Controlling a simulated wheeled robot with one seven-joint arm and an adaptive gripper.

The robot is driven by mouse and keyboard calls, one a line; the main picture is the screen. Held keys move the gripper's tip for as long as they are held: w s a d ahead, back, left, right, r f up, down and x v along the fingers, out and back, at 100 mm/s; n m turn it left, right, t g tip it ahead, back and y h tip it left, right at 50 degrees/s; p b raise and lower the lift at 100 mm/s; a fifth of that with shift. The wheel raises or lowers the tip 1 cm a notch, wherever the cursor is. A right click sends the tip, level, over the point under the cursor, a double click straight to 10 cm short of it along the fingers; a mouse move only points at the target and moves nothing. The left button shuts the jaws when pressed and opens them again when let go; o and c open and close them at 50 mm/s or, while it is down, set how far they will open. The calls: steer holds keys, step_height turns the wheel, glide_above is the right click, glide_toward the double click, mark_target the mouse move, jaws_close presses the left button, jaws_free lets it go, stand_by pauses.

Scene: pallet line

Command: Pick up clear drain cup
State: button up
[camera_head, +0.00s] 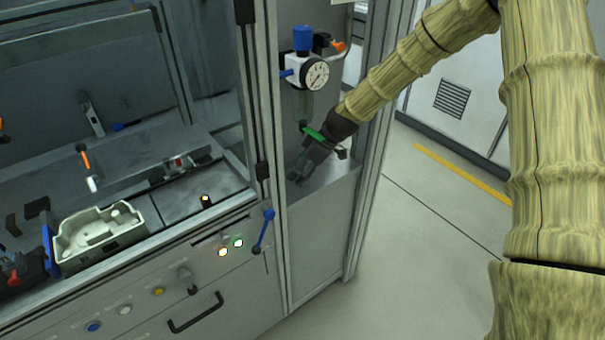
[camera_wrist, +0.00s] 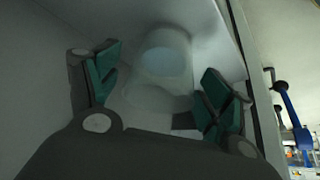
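A clear, cup-shaped thing (camera_wrist: 164,62), which looks like the drain cup, shows in the wrist view between and beyond my fingers. Its see-through wall blends into the grey surface behind it. My gripper (camera_wrist: 160,82) is open, with a green-padded finger on each side of the cup and a gap to both. In the head view my gripper (camera_head: 303,168) is inside the narrow cabinet bay, low near its ledge and below the regulator. The cup cannot be made out there, as my gripper and the dim light hide it.
A regulator with a gauge (camera_head: 315,75) and blue knob hangs on the bay's back wall above my gripper. The bay's metal front post (camera_head: 370,150) stands close to my arm. A blue handle (camera_head: 264,230) sticks out at the left. Open floor (camera_head: 425,240) lies to the right.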

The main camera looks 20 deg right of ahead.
steer(key=c, duration=1)
